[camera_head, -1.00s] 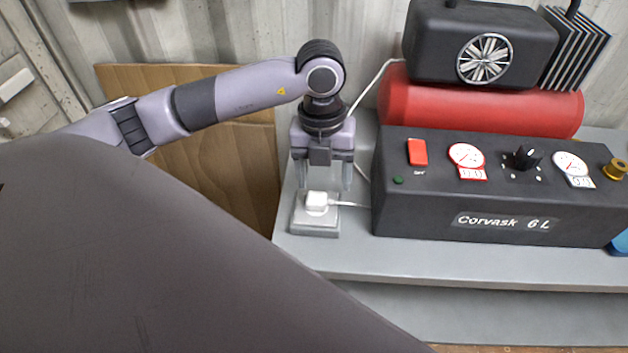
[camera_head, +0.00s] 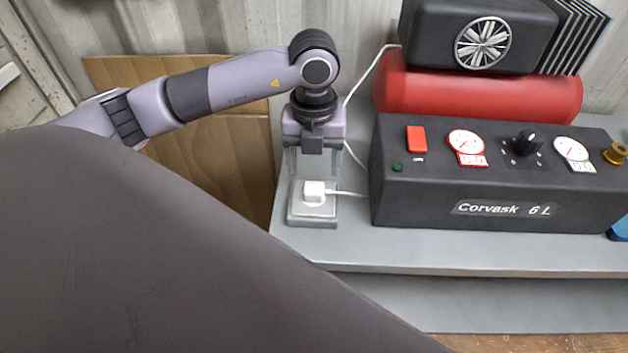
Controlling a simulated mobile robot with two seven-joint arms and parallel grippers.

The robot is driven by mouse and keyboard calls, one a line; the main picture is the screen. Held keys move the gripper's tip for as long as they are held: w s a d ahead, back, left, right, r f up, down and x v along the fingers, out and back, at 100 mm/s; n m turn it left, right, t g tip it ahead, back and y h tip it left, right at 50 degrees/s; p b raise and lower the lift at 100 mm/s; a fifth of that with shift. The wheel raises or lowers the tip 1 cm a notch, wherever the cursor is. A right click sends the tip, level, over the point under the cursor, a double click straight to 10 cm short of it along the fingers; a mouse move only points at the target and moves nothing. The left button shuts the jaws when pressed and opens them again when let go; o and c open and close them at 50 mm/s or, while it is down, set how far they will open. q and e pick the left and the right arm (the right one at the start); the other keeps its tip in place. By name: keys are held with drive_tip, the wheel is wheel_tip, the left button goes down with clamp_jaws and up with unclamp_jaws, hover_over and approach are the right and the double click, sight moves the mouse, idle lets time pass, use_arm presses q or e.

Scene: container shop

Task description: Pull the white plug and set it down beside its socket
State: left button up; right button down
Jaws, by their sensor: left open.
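The white plug (camera_head: 314,191) sits in the grey socket (camera_head: 313,222), a square block on the bench left of the black compressor panel. A white cord (camera_head: 347,193) runs from the plug to the right, toward the panel. My left gripper (camera_head: 314,174) is open and points down, just above and behind the plug in the picture, with one finger to each side. I cannot tell whether the fingertips reach down beside the plug. Nothing is between the fingers that I can see. My right gripper is not in view.
The black panel (camera_head: 500,209) with gauges, a red switch (camera_head: 417,139) and a knob stands close on the right. Behind it are a red tank (camera_head: 480,98) and a black motor housing. The grey bench (camera_head: 400,248) is bare in front of the socket and panel.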

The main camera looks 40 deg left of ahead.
sight(314, 187)
use_arm(q)
wheel_tip(314, 187, down, 7)
drive_tip(key=b, duration=0.4)
drive_tip(key=shift+r+b, duration=0.1)
drive_tip(key=shift+b, duration=0.2)
idle(0.6)
clamp_jaws()
drive_tip(key=shift+r, duration=0.15)
drive_tip(key=shift+r+p, duration=2.05)
drive_tip(key=shift+r, duration=0.85)
